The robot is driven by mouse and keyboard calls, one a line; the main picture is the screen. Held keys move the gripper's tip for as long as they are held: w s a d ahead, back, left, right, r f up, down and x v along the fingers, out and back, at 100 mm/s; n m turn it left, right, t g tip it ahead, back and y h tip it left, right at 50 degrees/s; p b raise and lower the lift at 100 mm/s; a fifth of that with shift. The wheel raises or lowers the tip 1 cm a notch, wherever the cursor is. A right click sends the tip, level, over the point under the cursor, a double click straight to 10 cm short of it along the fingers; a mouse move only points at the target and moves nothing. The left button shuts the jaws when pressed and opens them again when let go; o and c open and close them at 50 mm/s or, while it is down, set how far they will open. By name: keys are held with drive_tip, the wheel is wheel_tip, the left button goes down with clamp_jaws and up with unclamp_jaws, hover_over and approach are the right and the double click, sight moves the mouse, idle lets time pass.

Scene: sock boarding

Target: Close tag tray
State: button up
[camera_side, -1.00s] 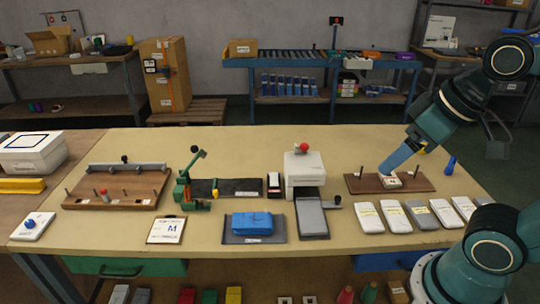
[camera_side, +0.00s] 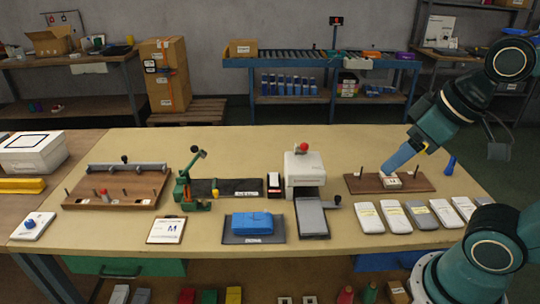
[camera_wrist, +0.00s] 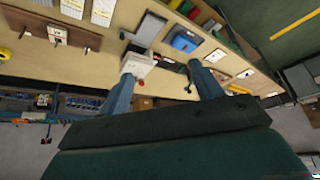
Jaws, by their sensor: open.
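No part is clearly marked as the tag tray. A white machine (camera_side: 305,168) with a red knob stands right of centre, and a flat grey tray (camera_side: 311,217) sticks out from its front. A small dark holder with a pale label (camera_side: 274,184) stands just left of it. A brown board (camera_side: 421,182) at the right carries a small white piece (camera_side: 390,182). My gripper (camera_side: 387,170) overlaps this board in the side view. In the wrist view the gripper (camera_wrist: 162,88) is open and empty, its blue fingers apart, with the machine (camera_wrist: 137,67) beyond them and the board (camera_wrist: 57,35) off to the left.
Several pale sock-like pieces (camera_side: 396,217) lie along the front right. A blue pack (camera_side: 252,223) lies on a dark mat, with a clipboard (camera_side: 166,230) to its left. A green clamp device (camera_side: 187,187) and a wooden rack (camera_side: 117,187) stand left. The rear tabletop is clear.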

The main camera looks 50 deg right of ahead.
drive_tip(key=shift+w+f, duration=0.1)
drive_tip(key=shift+w, duration=0.1)
drive_tip(key=c, duration=0.7)
drive_tip(key=shift+w+d+f+n, duration=0.1)
drive_tip(key=shift+w+n, duration=0.2)
drive_tip(key=shift+n, duration=0.2)
drive_tip(key=c, duration=0.4)
drive_tip(key=w+d+f+n+g, duration=0.1)
drive_tip(key=w+f+n, duration=0.1)
drive_tip(key=w+n, duration=0.1)
drive_tip(key=w+f+n, duration=0.3)
drive_tip(key=n, duration=0.1)
drive_tip(key=w+d+f+n+g+h, duration=0.1)
drive_tip(key=w+f+n, duration=0.1)
drive_tip(key=w+n, duration=0.1)
drive_tip(key=shift+d+f+n+g, duration=0.3)
drive_tip(key=shift+d, duration=0.05)
clamp_jaws()
drive_tip(key=w+d+f+n+g, duration=0.1)
drive_tip(key=w+f+n, duration=0.1)
drive_tip(key=f+n, duration=0.3)
drive_tip(key=w+d+f+n+g+h, duration=0.1)
drive_tip(key=w+f+n, duration=0.1)
drive_tip(key=f+n, duration=0.3)
drive_tip(key=shift+w+d+f+h, duration=0.2)
drive_tip(key=shift+d+f+h, duration=0.1)
drive_tip(key=shift+d+f, duration=0.15)
